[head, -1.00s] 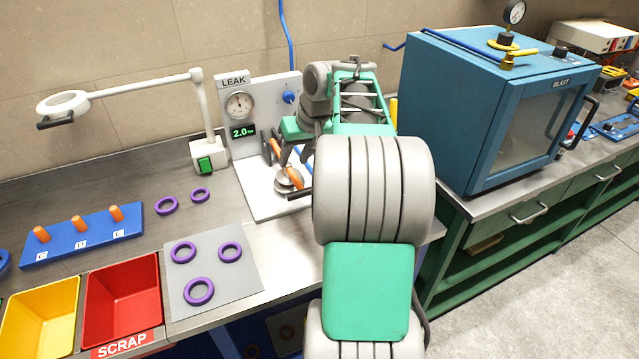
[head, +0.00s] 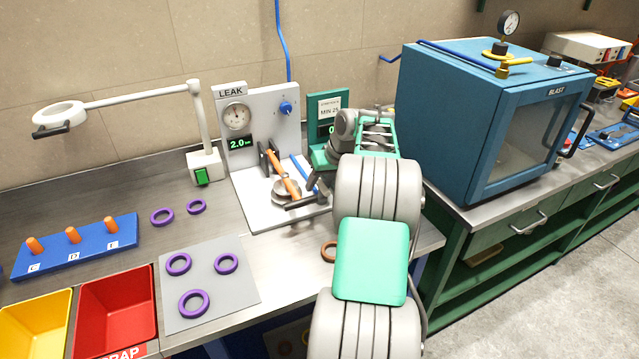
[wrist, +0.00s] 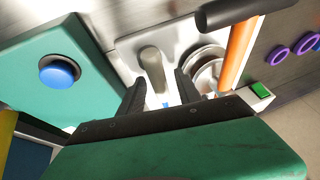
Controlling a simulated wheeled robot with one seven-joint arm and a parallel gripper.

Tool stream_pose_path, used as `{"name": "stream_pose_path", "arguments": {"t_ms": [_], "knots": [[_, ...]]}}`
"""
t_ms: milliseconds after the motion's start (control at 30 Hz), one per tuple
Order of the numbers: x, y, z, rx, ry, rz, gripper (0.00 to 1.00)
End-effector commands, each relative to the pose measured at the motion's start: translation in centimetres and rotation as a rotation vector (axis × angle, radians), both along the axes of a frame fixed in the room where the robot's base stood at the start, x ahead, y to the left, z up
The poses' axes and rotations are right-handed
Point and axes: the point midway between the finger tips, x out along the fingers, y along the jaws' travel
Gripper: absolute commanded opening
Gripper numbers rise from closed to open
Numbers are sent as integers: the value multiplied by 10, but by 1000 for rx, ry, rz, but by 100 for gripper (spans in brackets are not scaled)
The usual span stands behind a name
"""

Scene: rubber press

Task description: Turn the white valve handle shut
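A pale, rounded handle (wrist: 152,68), which looks like the white valve handle, shows in the wrist view against the light base plate of the leak station. My gripper (wrist: 160,80) is open, with its two dark fingers apart. In the picture the handle lies between the fingertips, and I cannot tell its depth or any contact. In the head view my gripper (head: 316,186) is beside the leak station (head: 262,120), right of the orange lever (head: 284,174). I cannot make out the handle there; my gripper and arm cover that area.
The orange lever (wrist: 238,52) with its black grip and the round metal clamp (wrist: 205,62) stand close to the right finger. A green box with a blue button (wrist: 59,72) is at left. Purple rings (head: 194,303) lie on a grey mat. A blue cabinet (head: 455,120) stands at right.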

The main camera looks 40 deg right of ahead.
Motion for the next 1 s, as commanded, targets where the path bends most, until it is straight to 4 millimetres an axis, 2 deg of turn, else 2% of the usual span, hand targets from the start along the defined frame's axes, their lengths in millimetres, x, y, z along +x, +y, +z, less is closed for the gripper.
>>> {"name": "stream_pose_path", "arguments": {"t_ms": [67, 500, 1000], "knots": [[0, 0, 0, 0, 0, 0, 35], [0, 0, 0, 0, 0, 0, 0], [0, 0, 0, 0, -1, -18, 0]]}}
